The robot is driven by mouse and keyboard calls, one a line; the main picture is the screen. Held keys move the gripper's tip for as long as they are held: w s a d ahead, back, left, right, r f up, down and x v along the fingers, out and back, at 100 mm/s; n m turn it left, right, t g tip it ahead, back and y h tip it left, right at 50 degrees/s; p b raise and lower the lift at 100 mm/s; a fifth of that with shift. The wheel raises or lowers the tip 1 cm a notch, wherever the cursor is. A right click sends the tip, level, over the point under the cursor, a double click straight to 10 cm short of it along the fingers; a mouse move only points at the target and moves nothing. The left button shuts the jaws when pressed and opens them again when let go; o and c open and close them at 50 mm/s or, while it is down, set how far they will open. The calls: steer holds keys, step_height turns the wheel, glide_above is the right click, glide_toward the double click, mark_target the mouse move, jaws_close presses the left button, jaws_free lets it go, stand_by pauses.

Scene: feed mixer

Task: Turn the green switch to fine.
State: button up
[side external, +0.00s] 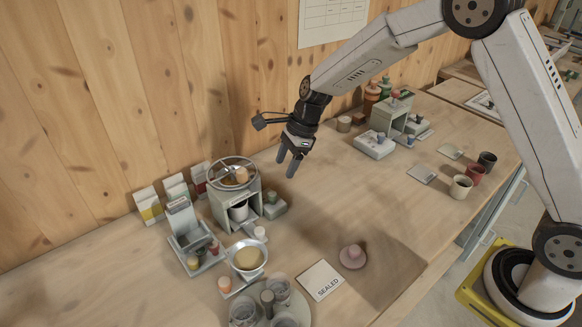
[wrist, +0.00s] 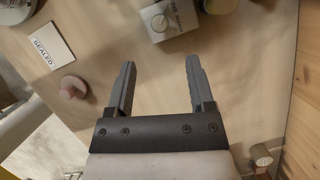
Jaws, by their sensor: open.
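A small grey-green box with a round knob on top, which looks like the green switch (side external: 275,207), stands just right of the feed mixer in the side external view. In the wrist view the switch box (wrist: 170,20) is at the top centre, ahead of my fingertips. The fingers are apart from the switch.
The mixer's handwheel (side external: 232,172) rises beside the switch. A pan (side external: 247,258), a SEALED card (side external: 321,281) and a pink knob (side external: 353,257) lie nearer. Another knobbed box (side external: 373,146) stands farther right, with cups beyond. The table's middle is clear.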

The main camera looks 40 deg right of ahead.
steer(key=s+d+r+n+h, duration=0.1)
steer(key=s+d+n, duration=0.3)
steer(key=s+n, duration=0.6)
steer(key=s+d+r+n+t+h, duration=0.1)
steer(key=s+d+n+h, duration=0.2)
steer(key=s+n, duration=0.7)
steer(key=shift+s+d+r+n, duration=0.15)
steer(key=shift+s+d+n, duration=0.25)
steer(key=shift+s+d, duration=0.5)
stand_by(0.4)
